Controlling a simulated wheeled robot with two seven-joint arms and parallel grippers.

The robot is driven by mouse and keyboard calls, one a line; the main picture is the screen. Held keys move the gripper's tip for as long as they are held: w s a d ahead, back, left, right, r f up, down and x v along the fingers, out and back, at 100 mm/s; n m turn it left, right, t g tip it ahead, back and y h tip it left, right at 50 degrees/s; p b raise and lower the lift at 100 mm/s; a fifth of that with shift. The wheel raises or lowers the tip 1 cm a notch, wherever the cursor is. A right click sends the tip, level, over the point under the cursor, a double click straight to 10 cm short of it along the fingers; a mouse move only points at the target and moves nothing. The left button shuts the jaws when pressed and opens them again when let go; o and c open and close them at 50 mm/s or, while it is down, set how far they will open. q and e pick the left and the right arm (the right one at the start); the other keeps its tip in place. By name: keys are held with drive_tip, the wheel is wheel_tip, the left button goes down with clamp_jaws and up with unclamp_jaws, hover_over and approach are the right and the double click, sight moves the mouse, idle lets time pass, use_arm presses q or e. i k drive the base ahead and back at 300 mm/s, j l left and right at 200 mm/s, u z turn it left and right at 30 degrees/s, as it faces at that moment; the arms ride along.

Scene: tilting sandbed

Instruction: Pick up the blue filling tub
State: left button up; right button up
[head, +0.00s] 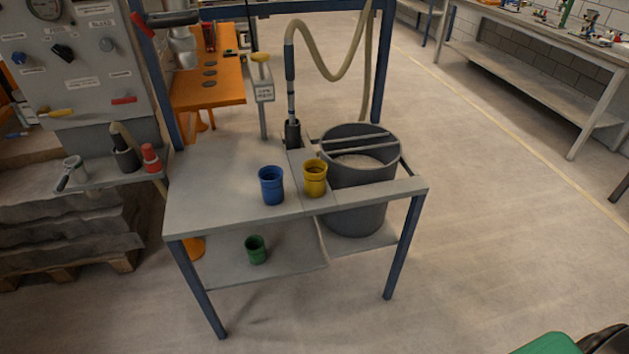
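The blue filling tub (271,185) stands upright on the grey work table (215,200), near the middle of its top. A green tub (256,250) stands on the lower shelf under the tabletop. Neither of my grippers shows in the head view, and nothing is seen holding the blue tub.
A large grey bucket (358,212) with bars across its top sits at the table's right. A hose nozzle (291,100) stands in a dark holder behind the tubs. Blue posts (160,85) rise at the table's back. The tabletop left of the blue tub is clear.

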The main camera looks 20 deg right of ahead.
sight(272, 186)
drive_tip(key=i+j, duration=0.35)
drive_tip(key=j, duration=0.15)
drive_tip(key=i+j+z, duration=0.2)
drive_tip(key=z, duration=0.3)
drive_tip(key=i+j+z, duration=0.1)
drive_tip(key=j+z, duration=0.4)
